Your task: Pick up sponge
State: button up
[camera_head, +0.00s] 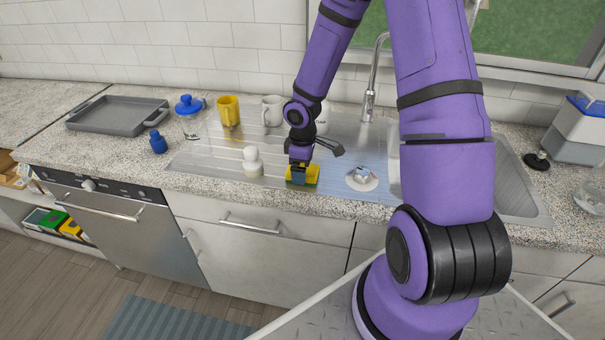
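The sponge (312,175) is a small yellow and green block on the metal drainboard of the sink unit, close to the front edge. My gripper (299,175) is pointing down at the sponge from above, and its end covers the sponge's middle. Yellow shows on both sides of the gripper. The view is too small to tell whether the fingers are closed on the sponge or only around it, or whether the sponge touches the drainboard.
A white figure-like object (252,165) stands left of the sponge, and a white dish (362,181) lies to the right. A grey tray (118,114) is far left.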

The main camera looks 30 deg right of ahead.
notch_tip(320, 180, down, 2)
jog(key=shift+f, duration=0.1)
jog(key=c, duration=1)
notch_tip(320, 180, up, 10)
jog(key=shift+r, duration=0.1)
